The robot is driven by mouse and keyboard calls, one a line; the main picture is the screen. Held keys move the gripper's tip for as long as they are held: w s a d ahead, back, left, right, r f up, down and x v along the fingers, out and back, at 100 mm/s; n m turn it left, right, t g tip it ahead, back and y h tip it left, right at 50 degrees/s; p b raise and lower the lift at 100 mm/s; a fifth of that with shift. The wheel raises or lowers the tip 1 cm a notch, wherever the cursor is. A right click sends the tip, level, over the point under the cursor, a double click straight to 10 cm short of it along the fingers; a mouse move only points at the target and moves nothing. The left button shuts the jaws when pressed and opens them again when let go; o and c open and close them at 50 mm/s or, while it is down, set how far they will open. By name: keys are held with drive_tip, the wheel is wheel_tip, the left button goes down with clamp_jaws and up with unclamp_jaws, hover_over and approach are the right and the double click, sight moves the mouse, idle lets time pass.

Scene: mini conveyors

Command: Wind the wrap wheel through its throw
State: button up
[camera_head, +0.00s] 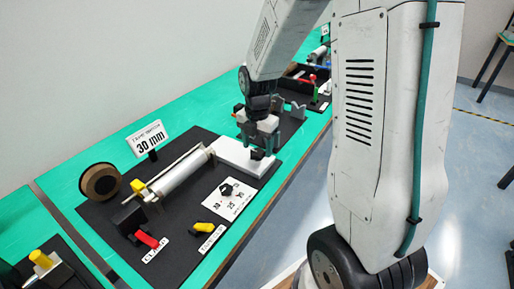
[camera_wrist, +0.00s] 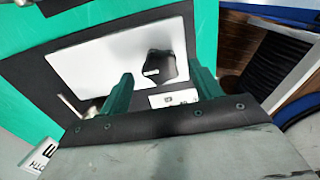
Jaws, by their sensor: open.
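My gripper (camera_head: 260,140) is over the white block (camera_head: 232,152) at the right end of the black station board. It is open, its two green fingers apart in the wrist view (camera_wrist: 164,82). In that view a black lobed knob (camera_wrist: 160,65) on the white plate (camera_wrist: 105,65) shows between and beyond the fingertips; no contact shows. It may be the wrap wheel; its label is too small to read. In the head view, a dark knob (camera_head: 257,154) shows just under the fingers. Another black knob (camera_head: 227,189) sits on a white numbered dial card.
The station board (camera_head: 190,235) also carries a pale roller (camera_head: 182,175), a brown tape reel (camera_head: 100,182), a red lever (camera_head: 147,239) and a yellow handle (camera_head: 203,228). A "30 mm" sign (camera_head: 149,139) stands behind. Grey upright parts (camera_head: 290,108) stand close beyond my gripper.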

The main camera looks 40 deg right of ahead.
drive_tip(key=shift+f, duration=0.65)
drive_tip(key=c, duration=1)
